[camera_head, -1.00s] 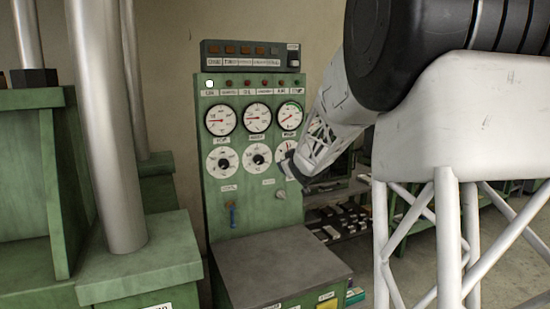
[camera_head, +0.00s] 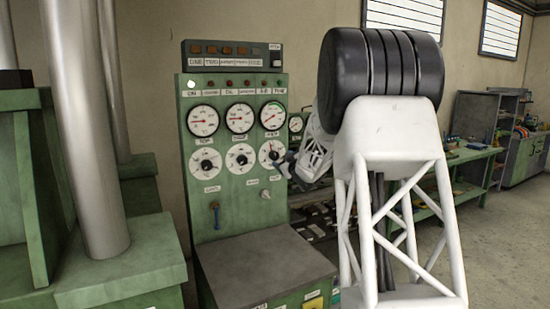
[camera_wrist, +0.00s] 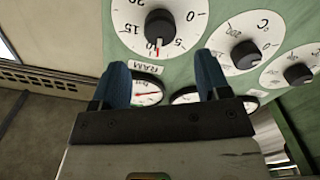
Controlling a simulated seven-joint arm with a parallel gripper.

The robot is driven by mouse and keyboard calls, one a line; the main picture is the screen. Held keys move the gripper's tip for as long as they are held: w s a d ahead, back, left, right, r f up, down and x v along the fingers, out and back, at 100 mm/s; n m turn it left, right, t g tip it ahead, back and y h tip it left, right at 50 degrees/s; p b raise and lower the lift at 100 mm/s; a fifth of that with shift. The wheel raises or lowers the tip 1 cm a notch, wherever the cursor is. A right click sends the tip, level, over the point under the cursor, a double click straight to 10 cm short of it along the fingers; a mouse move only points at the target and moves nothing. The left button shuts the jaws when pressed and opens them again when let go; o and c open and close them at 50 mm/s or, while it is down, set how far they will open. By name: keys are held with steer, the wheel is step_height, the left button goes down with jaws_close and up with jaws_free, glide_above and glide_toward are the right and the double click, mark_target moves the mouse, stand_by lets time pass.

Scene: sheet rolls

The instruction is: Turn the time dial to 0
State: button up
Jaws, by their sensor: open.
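The white round dial with a black knob and a 0-to-20 scale (camera_wrist: 133,30), likely the time dial, sits at the top of the wrist view. Its red pointer mark stands near 10. In the head view it appears to be the rightmost dial (camera_head: 266,152) of the lower row on the green panel. My gripper (camera_wrist: 163,62) is open and empty, its two blue fingers apart and below this dial in the wrist view. In the head view my gripper (camera_head: 286,167) is at the dial's lower right, partly covering its edge. Contact with the knob cannot be told.
Two other dials (camera_head: 206,161) (camera_head: 240,157) stand beside it, with a row of gauges (camera_head: 238,117) above. A small knob (camera_head: 266,193) and a blue-handled lever (camera_head: 216,214) are lower on the panel. A grey-topped ledge (camera_head: 260,268) juts out below.

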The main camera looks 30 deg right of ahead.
mark_target(275, 156)
steer(key=shift+w, duration=0.15)
steer(key=shift+w, duration=3.75)
steer(key=c, duration=0.9)
steer(key=shift+c, duration=0.2)
